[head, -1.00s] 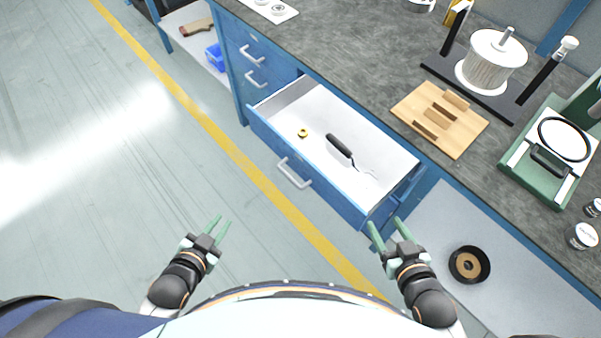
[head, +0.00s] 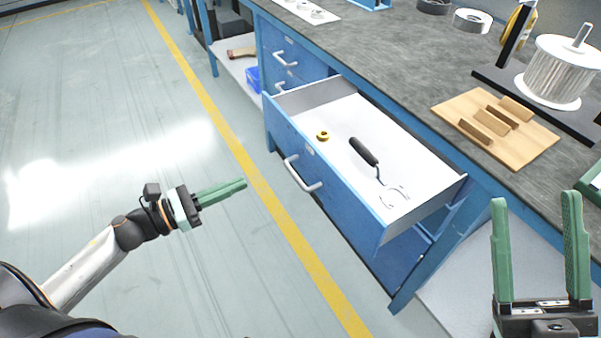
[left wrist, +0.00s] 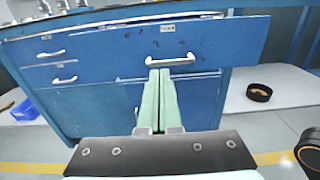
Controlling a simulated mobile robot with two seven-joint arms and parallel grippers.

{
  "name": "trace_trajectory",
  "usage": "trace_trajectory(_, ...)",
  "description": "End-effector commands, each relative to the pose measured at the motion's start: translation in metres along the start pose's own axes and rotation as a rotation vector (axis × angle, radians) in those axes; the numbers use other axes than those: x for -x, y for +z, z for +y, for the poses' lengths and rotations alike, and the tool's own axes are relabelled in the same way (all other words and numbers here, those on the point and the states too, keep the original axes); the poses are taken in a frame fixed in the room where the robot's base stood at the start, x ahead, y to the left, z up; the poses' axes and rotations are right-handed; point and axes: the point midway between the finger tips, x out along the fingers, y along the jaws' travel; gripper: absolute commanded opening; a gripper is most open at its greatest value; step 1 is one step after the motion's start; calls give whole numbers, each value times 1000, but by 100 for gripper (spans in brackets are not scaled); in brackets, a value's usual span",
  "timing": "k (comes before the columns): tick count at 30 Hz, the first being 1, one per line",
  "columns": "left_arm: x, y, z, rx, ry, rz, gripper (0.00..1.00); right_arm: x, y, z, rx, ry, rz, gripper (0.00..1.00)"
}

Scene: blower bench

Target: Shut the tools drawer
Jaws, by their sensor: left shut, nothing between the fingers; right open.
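The tools drawer (head: 345,194) is blue with a white inside and stands pulled out of the bench. Its silver handle (head: 302,174) is on the front face. Inside lie a black-handled tool (head: 364,151) and a small brass ring (head: 323,136). My left gripper (head: 244,184) is shut and empty, in front of the drawer and apart from it. In the left wrist view its fingers (left wrist: 159,72) point at the drawer front, just below the handle (left wrist: 170,61). My right gripper (head: 537,196) is open and empty at the lower right, beside the bench.
Two closed drawers (head: 289,62) sit left of the open one. The grey worktop (head: 400,60) holds a wooden block board (head: 496,128) and a white spool (head: 563,72). A lower shelf (head: 470,275) runs under the bench at right. The floor in front is clear.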

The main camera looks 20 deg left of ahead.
Motion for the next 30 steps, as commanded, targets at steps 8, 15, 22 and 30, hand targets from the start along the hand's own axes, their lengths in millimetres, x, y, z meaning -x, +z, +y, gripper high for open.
trace_trajectory(8, -34, 2, 0, -6, -2, -4, 0, 0, -8, -1, 7, -4, 36, 63)
trace_trajectory(15, -72, 2, 0, -3, -1, -3, 0, 2, -5, -2, 1, -4, 32, 63)
trace_trajectory(22, -106, 2, 0, -2, 0, -3, 0, 3, -4, -2, -2, -3, 31, 63)
trace_trajectory(30, -133, 1, 0, 1, 1, -2, 0, 4, -3, -3, -5, -3, 30, 63)
